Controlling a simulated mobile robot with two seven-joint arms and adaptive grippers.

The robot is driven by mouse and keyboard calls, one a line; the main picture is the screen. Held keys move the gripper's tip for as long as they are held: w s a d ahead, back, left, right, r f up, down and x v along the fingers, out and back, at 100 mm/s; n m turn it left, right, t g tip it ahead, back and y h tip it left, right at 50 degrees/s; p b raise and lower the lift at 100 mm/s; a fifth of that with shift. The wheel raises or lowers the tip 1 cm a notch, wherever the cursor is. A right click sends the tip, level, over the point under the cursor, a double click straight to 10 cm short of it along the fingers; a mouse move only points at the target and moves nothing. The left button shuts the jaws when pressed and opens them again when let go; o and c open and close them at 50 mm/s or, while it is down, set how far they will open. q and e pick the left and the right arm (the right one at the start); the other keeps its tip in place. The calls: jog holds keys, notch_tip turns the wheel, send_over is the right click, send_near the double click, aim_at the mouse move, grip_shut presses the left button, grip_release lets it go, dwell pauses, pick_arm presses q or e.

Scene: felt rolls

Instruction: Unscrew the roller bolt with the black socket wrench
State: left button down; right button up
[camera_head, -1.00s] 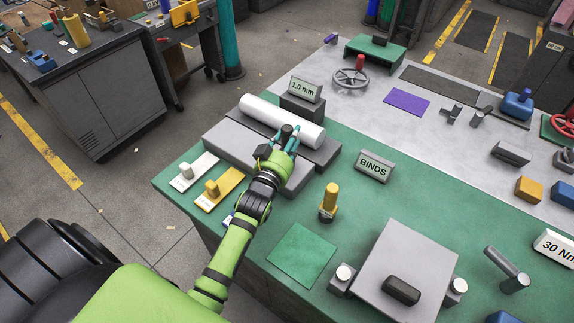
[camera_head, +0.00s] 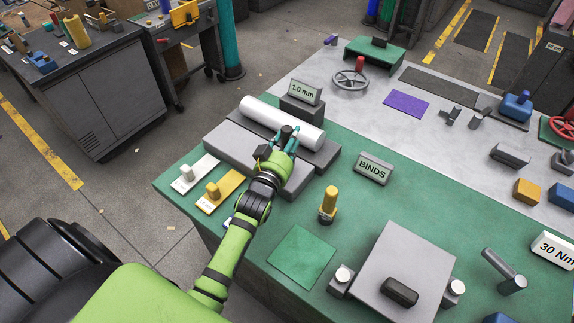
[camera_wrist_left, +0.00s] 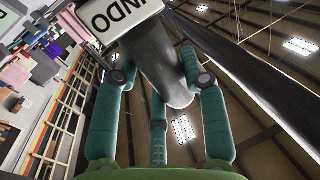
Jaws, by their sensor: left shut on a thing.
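My left gripper (camera_head: 287,139) is at the front of the white roller (camera_head: 262,115), its teal fingers closed around a dark upright cylinder (camera_head: 286,130), which looks like the black socket wrench. The roller lies on a grey stepped block (camera_head: 232,143). The roller bolt and the wrench's lower end are hidden by the hand. My right gripper is not in view.
A "1.0 mm" sign (camera_head: 305,92) stands behind the roller and a "BINDS" sign (camera_head: 373,169) to its right. White (camera_head: 192,175) and yellow (camera_head: 218,191) gauges lie at left. A yellow-handled tool (camera_head: 328,203) stands nearer. The green mat (camera_head: 330,240) is partly clear.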

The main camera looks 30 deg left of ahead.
aim_at(290, 130)
pick_arm(q)
jog(key=shift+r+p, duration=1.4)
jog(key=shift+r, duration=1.7)
